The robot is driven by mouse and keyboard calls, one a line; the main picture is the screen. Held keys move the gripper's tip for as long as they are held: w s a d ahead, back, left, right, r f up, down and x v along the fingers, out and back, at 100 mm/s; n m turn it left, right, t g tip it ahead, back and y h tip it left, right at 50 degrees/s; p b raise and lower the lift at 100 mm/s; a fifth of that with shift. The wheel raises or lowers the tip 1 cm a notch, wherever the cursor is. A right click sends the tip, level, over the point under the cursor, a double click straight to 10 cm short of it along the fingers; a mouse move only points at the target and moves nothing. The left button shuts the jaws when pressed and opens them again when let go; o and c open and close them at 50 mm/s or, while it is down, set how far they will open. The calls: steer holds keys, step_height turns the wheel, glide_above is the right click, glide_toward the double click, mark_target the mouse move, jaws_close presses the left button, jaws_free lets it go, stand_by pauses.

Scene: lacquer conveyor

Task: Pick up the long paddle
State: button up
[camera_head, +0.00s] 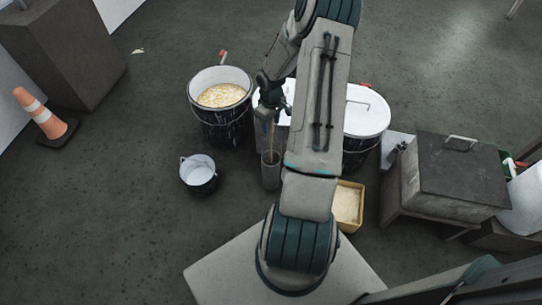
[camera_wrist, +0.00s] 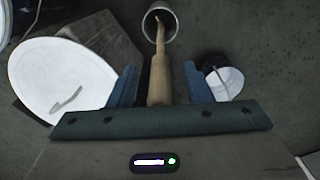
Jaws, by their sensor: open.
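The long paddle (camera_wrist: 160,78) has a pale wooden handle. It stands in a narrow grey cylindrical holder (camera_wrist: 160,24), which also shows in the head view (camera_head: 270,172). In the head view a thin part of the paddle (camera_head: 272,136) rises from the holder toward my gripper (camera_head: 270,104). In the wrist view my gripper (camera_wrist: 160,88) is open, with one blue finger on each side of the handle. Gaps show between the handle and both fingers, so it is not clamped. The paddle's lower end is hidden inside the holder.
A large bucket of yellowish material (camera_head: 222,112) stands left of the holder, and a small bucket (camera_head: 198,174) stands nearer. A white-lidded bucket (camera_head: 366,112), a yellow tray (camera_head: 348,206) and a dark box (camera_head: 452,176) are on the right.

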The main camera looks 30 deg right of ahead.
steer(key=shift+f, duration=0.6)
jaws_close()
steer(key=shift+r, duration=0.15)
